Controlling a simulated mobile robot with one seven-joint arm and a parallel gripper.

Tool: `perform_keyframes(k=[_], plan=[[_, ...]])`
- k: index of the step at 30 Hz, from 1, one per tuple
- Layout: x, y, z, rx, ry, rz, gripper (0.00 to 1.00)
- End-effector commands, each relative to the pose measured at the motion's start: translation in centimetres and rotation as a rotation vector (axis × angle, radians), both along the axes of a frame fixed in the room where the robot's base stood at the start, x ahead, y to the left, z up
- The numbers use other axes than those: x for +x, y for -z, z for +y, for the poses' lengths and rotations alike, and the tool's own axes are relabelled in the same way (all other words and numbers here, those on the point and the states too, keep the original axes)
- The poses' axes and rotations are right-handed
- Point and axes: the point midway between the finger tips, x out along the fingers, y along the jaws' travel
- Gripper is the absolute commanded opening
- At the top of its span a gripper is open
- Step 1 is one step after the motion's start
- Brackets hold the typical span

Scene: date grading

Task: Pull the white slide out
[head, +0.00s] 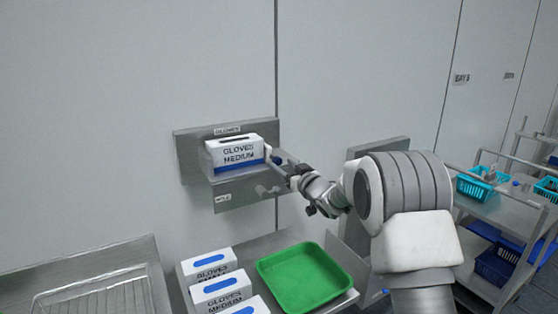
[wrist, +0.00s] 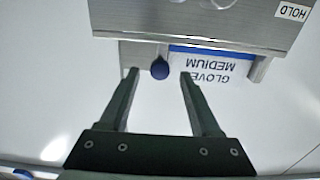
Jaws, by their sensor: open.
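A metal wall holder (head: 196,168) carries a white and blue glove box marked GLOVES MEDIUM (head: 237,152); the box also shows upside down in the wrist view (wrist: 208,64). A dark blue knob (wrist: 160,69) sits beside the box at the holder's edge. My gripper (wrist: 158,74) is open, its fingertips on either side of the knob with a gap to each. In the head view my gripper (head: 277,168) is at the holder's right end. A pale knob-like part (head: 263,190) shows below it. I cannot clearly make out a white slide.
A lower metal panel (head: 240,192) bears a label, read as HOLD in the wrist view (wrist: 291,12). Below stand several glove boxes (head: 219,289) and a green tray (head: 305,275). A cart with teal baskets (head: 475,188) is at the right.

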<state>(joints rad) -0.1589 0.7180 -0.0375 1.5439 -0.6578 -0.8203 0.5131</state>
Motion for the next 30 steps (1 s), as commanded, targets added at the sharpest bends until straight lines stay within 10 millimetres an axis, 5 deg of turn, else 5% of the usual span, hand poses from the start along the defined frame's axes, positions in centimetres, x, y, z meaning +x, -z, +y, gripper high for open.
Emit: perform_keyframes(k=[9,20,30], plan=[[2.5,0.0,1.6,-0.001,0.001,0.001,0.64],[2.7,0.0,1.8,-0.001,0.001,0.001,0.64],[2.7,0.0,1.8,0.0,0.001,0.0,0.07]])
